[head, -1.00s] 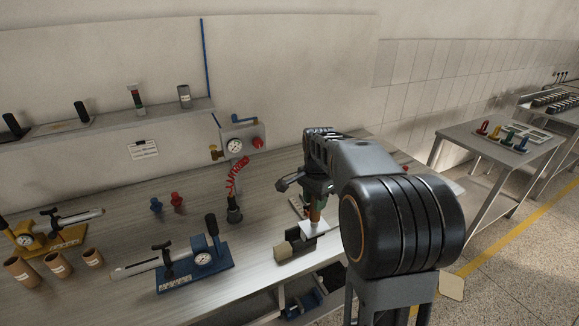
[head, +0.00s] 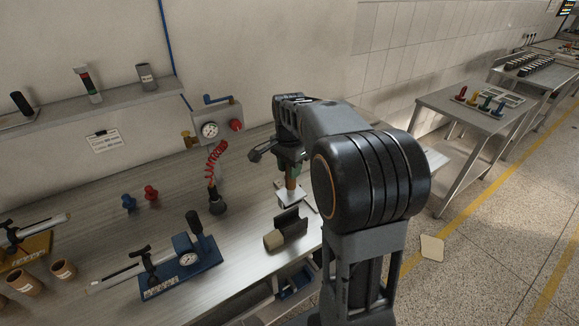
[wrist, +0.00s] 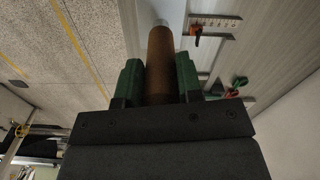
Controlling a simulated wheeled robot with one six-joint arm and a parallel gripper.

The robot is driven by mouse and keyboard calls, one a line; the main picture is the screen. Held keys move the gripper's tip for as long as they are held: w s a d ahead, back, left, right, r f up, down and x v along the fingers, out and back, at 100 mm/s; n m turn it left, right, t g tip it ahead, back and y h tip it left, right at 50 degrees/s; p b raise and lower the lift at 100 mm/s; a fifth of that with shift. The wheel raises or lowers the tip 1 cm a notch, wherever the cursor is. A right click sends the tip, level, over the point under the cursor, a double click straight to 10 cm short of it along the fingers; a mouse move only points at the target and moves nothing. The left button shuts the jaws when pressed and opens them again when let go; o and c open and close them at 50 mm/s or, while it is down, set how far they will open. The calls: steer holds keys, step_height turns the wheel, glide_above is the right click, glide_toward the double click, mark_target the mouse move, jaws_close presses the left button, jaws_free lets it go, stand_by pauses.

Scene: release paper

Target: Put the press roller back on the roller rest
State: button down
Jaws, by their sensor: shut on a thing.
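My gripper (wrist: 160,85), with green jaws, is shut on the brown cylindrical handle (wrist: 160,62) of what looks like the press roller. In the head view the press roller (head: 290,194) hangs below my gripper (head: 291,172), handle upright, with a pale, flat-looking lower end. Its rolling part cannot be made out. The pale end appears apart from this holder; the exact gap is unclear. My arm hides part of the bench behind.
A blue gauge tool (head: 187,262) lies on the bench (head: 245,220) to the left, near brown paper rolls (head: 63,270). A wall gauge box (head: 213,128) with a red coiled hose is behind. A side table (head: 478,112) with coloured pegs stands right. The bench's front edge is near the holder.

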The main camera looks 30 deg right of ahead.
mark_target(290, 194)
steer(key=shift+f+b, duration=2.05)
steer(key=shift+f, duration=0.85)
steer(key=shift+f+b, duration=1.7)
steer(key=shift+f, duration=1.1)
steer(key=c, duration=0.7)
jaws_free()
step_height(290, 194, up, 14)
steer(key=shift+f, duration=0.1)
